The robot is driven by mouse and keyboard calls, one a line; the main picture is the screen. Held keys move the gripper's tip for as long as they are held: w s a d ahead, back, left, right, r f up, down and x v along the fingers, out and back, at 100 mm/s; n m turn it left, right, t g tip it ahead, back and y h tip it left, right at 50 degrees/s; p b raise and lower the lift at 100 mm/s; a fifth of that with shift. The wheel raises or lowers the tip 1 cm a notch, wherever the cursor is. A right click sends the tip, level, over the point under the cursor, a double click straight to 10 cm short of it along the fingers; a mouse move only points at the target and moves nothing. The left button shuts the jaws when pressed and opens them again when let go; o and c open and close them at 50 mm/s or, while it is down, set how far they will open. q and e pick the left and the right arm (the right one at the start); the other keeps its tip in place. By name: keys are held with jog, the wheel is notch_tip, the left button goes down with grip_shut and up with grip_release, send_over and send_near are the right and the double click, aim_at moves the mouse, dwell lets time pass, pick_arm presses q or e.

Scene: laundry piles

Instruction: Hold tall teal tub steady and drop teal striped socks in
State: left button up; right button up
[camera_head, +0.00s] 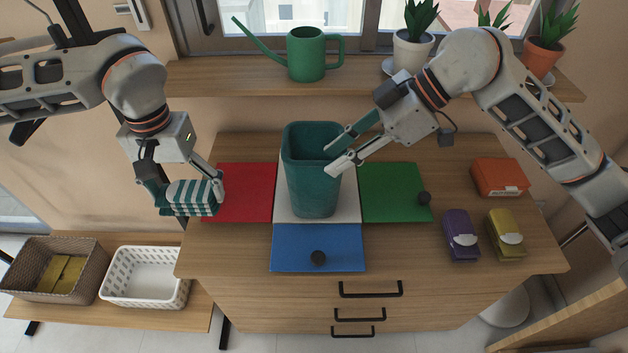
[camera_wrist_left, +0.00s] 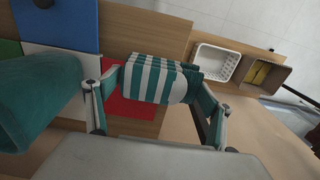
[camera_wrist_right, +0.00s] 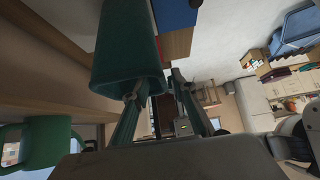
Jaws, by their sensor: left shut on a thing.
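The tall teal tub (camera_head: 314,190) stands upright on the white mat in the middle of the dresser top. My left gripper (camera_head: 191,198) is shut on the teal striped socks (camera_head: 188,193), a folded white-and-teal bundle, left of the tub over the red mat's left edge. The socks lie between both fingers in the left wrist view (camera_wrist_left: 155,80). My right gripper (camera_head: 331,161) is at the tub's right rim, its fingers spread apart, one over the opening and one outside. The tub also fills the upper left of the right wrist view (camera_wrist_right: 125,45). The tub's bottom inside is hidden.
Red (camera_head: 245,190), green (camera_head: 390,190) and blue (camera_head: 318,240) mats surround the tub. Purple (camera_head: 460,232), olive (camera_head: 505,232) and orange (camera_head: 500,176) folded bundles lie at right. A watering can (camera_head: 306,55) stands on the shelf behind.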

aim_at(330, 162)
pick_arm(q)
jog(key=shift+f, duration=0.1)
pick_arm(e)
jog(key=shift+a+f, duration=0.5)
jog(key=shift+f, duration=0.05)
pick_arm(q)
jog(key=shift+p, duration=0.3)
pick_arm(e)
jog(key=shift+x, duration=1.2)
jog(key=shift+a+f, duration=0.35)
jog(key=shift+a, duration=0.05)
grip_shut()
